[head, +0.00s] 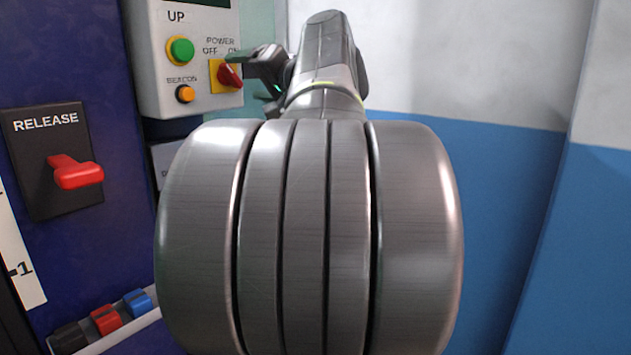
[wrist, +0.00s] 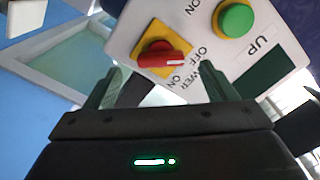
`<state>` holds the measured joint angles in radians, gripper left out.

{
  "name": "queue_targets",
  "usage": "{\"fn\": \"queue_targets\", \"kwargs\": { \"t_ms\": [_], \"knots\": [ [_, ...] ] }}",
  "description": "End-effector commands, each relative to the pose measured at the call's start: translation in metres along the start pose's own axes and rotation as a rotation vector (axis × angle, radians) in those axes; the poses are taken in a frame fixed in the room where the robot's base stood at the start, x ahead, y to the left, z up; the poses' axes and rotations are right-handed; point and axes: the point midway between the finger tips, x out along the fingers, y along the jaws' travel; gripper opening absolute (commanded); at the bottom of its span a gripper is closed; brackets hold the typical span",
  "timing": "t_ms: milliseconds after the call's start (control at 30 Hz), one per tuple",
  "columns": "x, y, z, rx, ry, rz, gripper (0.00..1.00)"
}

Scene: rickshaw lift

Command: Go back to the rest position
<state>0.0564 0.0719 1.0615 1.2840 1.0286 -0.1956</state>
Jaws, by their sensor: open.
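My gripper (head: 258,66) is in front of the control box in the head view, close to the red power knob (head: 230,75) on its yellow plate. In the wrist view my gripper (wrist: 160,86) has its two dark green fingers wide apart, with nothing between them. The red knob (wrist: 162,58) shows beyond the fingers, between them in the picture. Its white mark points right in that view. I cannot tell how far the fingertips are from the knob. My large grey arm link hides the middle of the head view.
The control box (head: 146,50) also has a green UP button (head: 180,51) and an orange beacon button (head: 185,94). A red release lever (head: 77,173) is on the dark blue panel at left. Small coloured blocks (head: 106,320) are at lower left. A white and blue wall (head: 520,190) is at right.

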Motion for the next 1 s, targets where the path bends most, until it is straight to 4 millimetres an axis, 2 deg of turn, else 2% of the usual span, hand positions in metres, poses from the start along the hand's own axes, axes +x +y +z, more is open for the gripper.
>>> {"fn": "queue_targets", "kwargs": {
  "t_ms": [200, 400, 833, 1000],
  "knots": [
    [0.031, -0.001, 0.001, 0.001, -0.002, -0.003, 0.78],
    [0.045, -0.001, 0.0, 0.0, 0.0, -0.001, 0.78],
    [0.046, -0.001, 0.0, 0.0, 0.001, -0.001, 0.78],
    [0.034, 0.0, 0.0, 0.001, 0.002, 0.0, 0.78]
  ]
}}
